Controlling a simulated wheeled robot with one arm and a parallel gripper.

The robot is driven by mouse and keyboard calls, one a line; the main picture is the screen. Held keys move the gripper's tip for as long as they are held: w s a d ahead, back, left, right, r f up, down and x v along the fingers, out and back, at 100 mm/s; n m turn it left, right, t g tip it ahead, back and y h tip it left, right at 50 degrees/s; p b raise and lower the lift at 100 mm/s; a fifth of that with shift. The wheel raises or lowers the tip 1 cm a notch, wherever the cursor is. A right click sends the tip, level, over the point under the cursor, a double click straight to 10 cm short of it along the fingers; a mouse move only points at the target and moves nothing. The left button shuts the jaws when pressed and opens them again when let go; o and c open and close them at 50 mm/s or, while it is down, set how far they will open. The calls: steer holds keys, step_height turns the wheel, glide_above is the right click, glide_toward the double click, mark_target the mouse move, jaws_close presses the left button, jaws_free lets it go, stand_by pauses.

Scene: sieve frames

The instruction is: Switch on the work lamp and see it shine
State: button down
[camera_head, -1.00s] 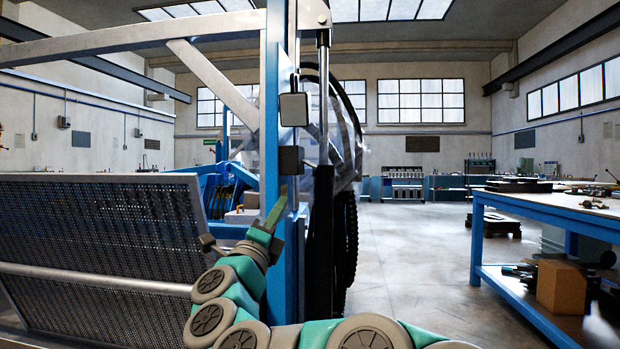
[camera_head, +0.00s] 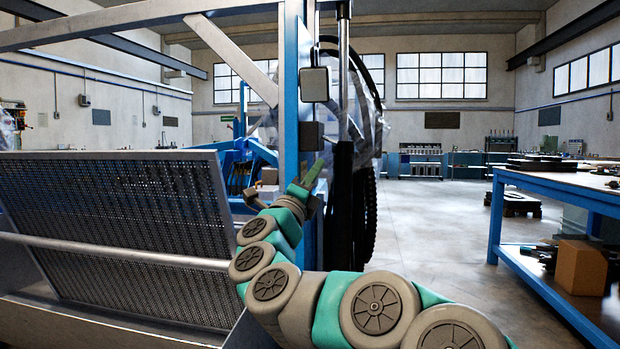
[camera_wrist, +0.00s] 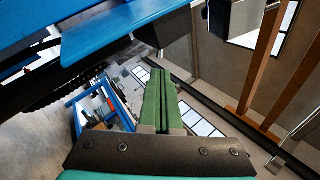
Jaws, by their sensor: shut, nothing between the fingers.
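My gripper (camera_head: 317,168) has two green fingers pressed together and empty. It points up just below a small dark box (camera_head: 311,135) on a blue upright post (camera_head: 291,70). A larger pale grey square box (camera_head: 315,85) sits higher on the same post. In the wrist view my shut fingers (camera_wrist: 161,85) show in the middle, and a box with a dark face (camera_wrist: 234,18) is at the upper right. I cannot tell which part is the work lamp or its switch, and no lit lamp is visible. Contact between fingertips and dark box cannot be told.
A perforated metal panel (camera_head: 130,235) in a grey frame fills the left. Black hoses and a cylinder (camera_head: 343,215) stand just right of the post. A blue workbench (camera_head: 560,185) with a cardboard box (camera_head: 580,267) below is at the right. The floor (camera_head: 430,230) between is clear.

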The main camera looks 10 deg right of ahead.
mark_target(336, 143)
steer(key=p+x, duration=0.1)
steer(key=x, duration=0.7)
steer(key=shift+d+r+n+t+y+b, duration=0.15)
steer(key=shift+n+t+y+b, duration=0.15)
steer(key=shift+n, duration=0.4)
steer(key=shift+d+n+t+y+b, duration=0.15)
steer(key=shift+n+t+y+b, duration=0.15)
steer(key=shift+n, duration=0.4)
steer(key=n+t+y+b, duration=0.1)
steer(key=n+y, duration=0.1)
steer(key=n, duration=0.2)
steer(key=r+n+t+y+b, duration=0.1)
steer(key=n+y+b, duration=0.1)
steer(key=n+y, duration=0.1)
steer(key=d+n+t+y+b, duration=0.1)
steer(key=n+y, duration=0.2)
steer(key=n, duration=0.1)
steer(key=shift+s+d+r+n, duration=0.1)
steer(key=shift+s+r+n, duration=0.15)
steer(key=shift+r+n, duration=0.05)
steer(key=shift+r, duration=0.1)
steer(key=shift+s, duration=0.1)
steer(key=d+b+v, duration=0.1)
steer(key=b+v, duration=0.2)
steer(key=v, duration=1)
steer(key=shift+s, duration=0.55)
steer(key=shift+a+y, duration=0.25)
steer(key=shift+y, duration=0.15)
